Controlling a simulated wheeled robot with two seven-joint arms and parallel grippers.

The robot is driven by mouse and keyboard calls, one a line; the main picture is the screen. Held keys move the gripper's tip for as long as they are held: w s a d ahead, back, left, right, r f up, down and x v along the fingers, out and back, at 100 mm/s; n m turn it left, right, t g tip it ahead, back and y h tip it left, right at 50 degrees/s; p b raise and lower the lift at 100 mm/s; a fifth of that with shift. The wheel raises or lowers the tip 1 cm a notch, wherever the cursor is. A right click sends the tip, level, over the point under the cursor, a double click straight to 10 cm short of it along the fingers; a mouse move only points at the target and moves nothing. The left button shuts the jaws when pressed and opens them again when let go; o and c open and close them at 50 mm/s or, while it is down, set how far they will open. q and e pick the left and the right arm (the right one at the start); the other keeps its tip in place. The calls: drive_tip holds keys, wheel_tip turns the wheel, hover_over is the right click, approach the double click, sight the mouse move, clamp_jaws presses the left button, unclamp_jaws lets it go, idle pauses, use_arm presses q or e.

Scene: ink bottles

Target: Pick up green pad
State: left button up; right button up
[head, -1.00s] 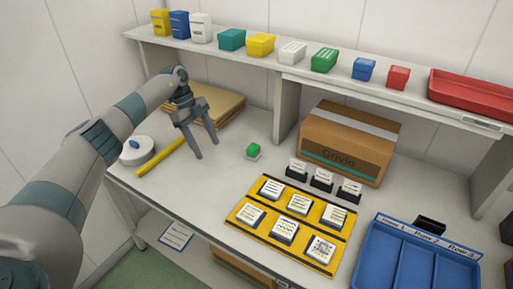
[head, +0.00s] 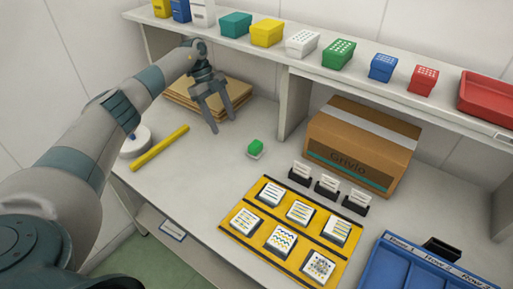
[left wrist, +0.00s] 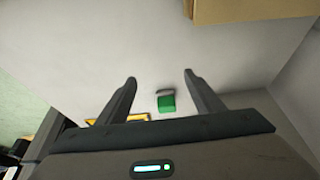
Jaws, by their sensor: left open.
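The green pad (head: 255,146) is a small green block on a pale base, lying on the grey table behind the yellow tray. My left gripper (head: 228,123) is open and empty, above the table and to the left of the pad, with its fingers pointing down. In the left wrist view the green pad (left wrist: 166,103) shows between the two open fingers (left wrist: 160,78), apart from both. My right gripper is not in view.
A yellow tray (head: 291,237) with several patterned tiles lies in front of the pad. A cardboard box (head: 359,150) and small card holders stand to the right. A yellow bar (head: 160,148) and stacked brown boards (head: 180,98) lie to the left. A shelf runs behind.

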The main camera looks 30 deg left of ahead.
sight(252, 142)
use_arm(q)
drive_tip(key=shift+d, duration=0.1)
drive_tip(key=shift+d+p, duration=0.4)
drive_tip(key=shift+d, duration=0.25)
drive_tip(key=d, duration=0.1)
drive_tip(key=p, duration=0.1)
drive_tip(key=d, duration=0.1)
drive_tip(key=shift+s+d+r, duration=0.15)
drive_tip(key=shift+s+d, duration=0.1)
drive_tip(key=shift+d, duration=0.1)
drive_tip(key=d, duration=0.1)
drive_tip(key=d+p, duration=0.1)
drive_tip(key=d, duration=0.1)
drive_tip(key=d+p, duration=0.1)
drive_tip(key=d, duration=0.1)
drive_tip(key=shift+s+d, duration=0.15)
drive_tip(key=shift+s, duration=0.2)
drive_tip(key=shift+d+f, duration=0.2)
drive_tip(key=shift+d, duration=0.25)
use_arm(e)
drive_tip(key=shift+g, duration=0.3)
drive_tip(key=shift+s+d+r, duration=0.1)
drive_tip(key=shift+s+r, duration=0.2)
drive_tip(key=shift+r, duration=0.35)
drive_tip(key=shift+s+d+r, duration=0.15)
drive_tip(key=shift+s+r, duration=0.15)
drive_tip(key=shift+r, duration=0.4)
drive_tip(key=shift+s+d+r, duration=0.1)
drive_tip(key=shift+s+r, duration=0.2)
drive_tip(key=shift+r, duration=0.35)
